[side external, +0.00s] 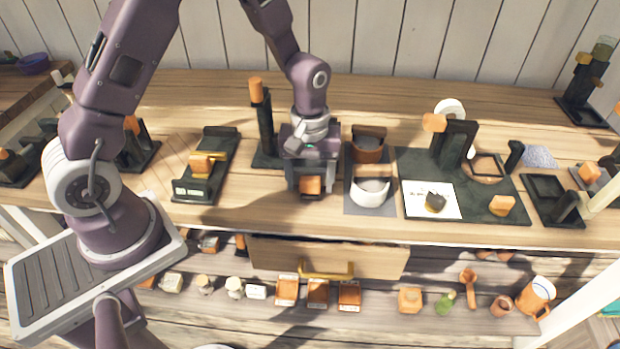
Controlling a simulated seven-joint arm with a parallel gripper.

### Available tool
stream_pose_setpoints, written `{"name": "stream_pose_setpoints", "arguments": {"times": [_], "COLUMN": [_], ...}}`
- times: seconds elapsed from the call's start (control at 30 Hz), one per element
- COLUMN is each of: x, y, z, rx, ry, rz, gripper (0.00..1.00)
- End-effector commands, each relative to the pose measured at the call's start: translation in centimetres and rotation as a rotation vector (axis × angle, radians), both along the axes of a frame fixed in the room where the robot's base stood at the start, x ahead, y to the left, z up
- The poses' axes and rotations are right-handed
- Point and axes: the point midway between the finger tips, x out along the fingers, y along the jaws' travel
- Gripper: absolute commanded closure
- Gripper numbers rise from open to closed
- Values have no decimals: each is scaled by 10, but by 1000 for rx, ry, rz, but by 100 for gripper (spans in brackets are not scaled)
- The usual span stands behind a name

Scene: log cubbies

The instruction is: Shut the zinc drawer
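The only drawer I can make out has a pale wooden front (375,262) and a brass bar handle (325,275). It sits under the front edge of the bench. A dark gap shows along its top, and its front appears to stand out a little from the bench. No zinc marking is readable on it. My gripper (310,186) points down over the bench top, behind and above the drawer. An orange block (311,185) shows at its fingers; I cannot tell whether it is gripped or stands behind them.
Left of my gripper is a dark tool (205,170) with an orange block. Right are a round white-rimmed holder (371,192) and a dark green board (470,208). Below the drawer, a shelf holds orange boxes (318,291), jars and an orange jug (535,297).

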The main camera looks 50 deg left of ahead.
Motion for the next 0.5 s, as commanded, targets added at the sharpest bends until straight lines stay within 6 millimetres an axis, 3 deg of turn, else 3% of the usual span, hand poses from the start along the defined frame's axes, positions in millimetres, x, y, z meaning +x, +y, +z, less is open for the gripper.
{"name": "stream_pose_setpoints", "arguments": {"times": [0.03, 0.3, 0.5], "x": [0, 0, 0], "y": [0, 0, 0], "z": [0, 0, 1], "rx": [0, 0, 0], "ry": [0, 0, 0], "rz": [0, -1, -1], "gripper": [48, 100, 100]}}
